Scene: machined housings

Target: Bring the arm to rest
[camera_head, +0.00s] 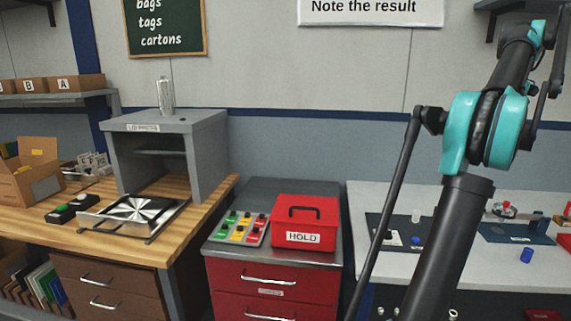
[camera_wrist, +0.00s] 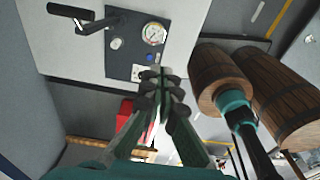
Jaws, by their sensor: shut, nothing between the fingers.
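My gripper (camera_wrist: 161,80) shows in the middle of the wrist view, its dark, green-tinted fingers drawn together with nothing held between them. In the head view my arm rises on the right side, dark with teal joints, and bends near the top right. My gripper cannot be made out there.
The wrist view shows a gauge panel (camera_wrist: 137,45), a dark lever (camera_wrist: 85,17) and wooden barrels (camera_wrist: 285,100). The head view shows a red HOLD box (camera_head: 305,215) on a red cabinet (camera_head: 270,290), a wooden bench (camera_head: 60,225) with a grey press housing (camera_head: 205,150), and a white table (camera_head: 365,200) behind my arm.

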